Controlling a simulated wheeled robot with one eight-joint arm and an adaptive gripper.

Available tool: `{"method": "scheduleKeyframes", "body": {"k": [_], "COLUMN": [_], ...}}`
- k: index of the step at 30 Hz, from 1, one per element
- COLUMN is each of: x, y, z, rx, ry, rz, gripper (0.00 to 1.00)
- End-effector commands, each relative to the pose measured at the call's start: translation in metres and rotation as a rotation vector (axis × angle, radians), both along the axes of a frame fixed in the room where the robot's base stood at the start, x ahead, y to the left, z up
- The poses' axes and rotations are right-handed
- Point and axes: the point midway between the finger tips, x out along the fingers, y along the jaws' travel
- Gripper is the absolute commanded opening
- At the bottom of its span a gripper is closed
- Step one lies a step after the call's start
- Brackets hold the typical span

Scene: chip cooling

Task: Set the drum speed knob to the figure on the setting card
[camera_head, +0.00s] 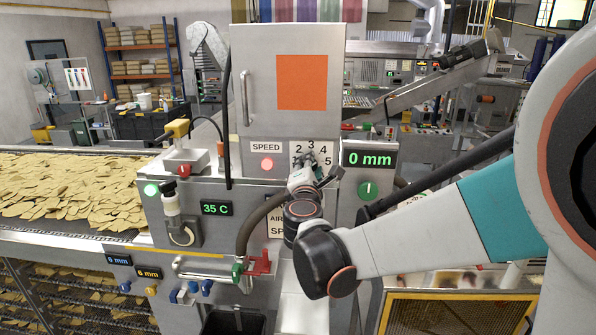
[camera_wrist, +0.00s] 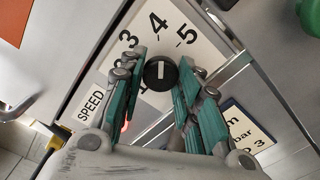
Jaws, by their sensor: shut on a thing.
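The drum speed knob (camera_wrist: 160,71) is a round black knob with a white line, in the middle of the wrist view. The white line runs toward the 4. My gripper (camera_wrist: 161,80) is shut on the knob, one teal-sided finger on each side; the head view shows it at the dial (camera_head: 310,164), hiding most of the knob. The setting card (camera_wrist: 247,128) is partly hidden; its last line ends in 3. In the head view that card (camera_head: 275,219) shows "AIR" and "SP".
A dark hose (camera_head: 258,222) and red valve handle (camera_head: 262,263) are below. Chips (camera_head: 70,190) cover the conveyor at left.

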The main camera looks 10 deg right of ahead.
Motion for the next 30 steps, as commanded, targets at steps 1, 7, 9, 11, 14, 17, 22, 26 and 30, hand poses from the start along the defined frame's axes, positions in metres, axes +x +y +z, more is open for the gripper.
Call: {"method": "scheduleKeyframes", "body": {"k": [1, 7, 9, 11, 14, 17, 22, 26, 30], "x": [-0.0003, -0.0005, -0.0004, -0.0005, -0.0006, -0.0011, -0.0013, -0.0018, -0.0023], "y": [-0.0002, -0.0002, -0.0002, -0.0001, -0.0002, -0.0002, -0.0001, -0.0001, -0.0001], "z": [-0.0025, -0.0028, -0.0027, -0.0027, -0.0022, -0.0020, -0.0011, -0.0008, -0.0003], "rx": [0.029, 0.183, 0.242, 0.290, 0.367, 0.439, 0.537, 0.590, 0.625], "ry": [-0.009, -0.059, -0.078, -0.094, -0.119, -0.142, -0.174, -0.191, -0.202], "rz": [-0.001, -0.001, -0.001, -0.001, -0.001, -0.001, -0.002, -0.001, -0.001], "gripper": [0.07, 0.07, 0.07, 0.07, 0.07, 0.07, 0.07, 0.07, 0.07]}}
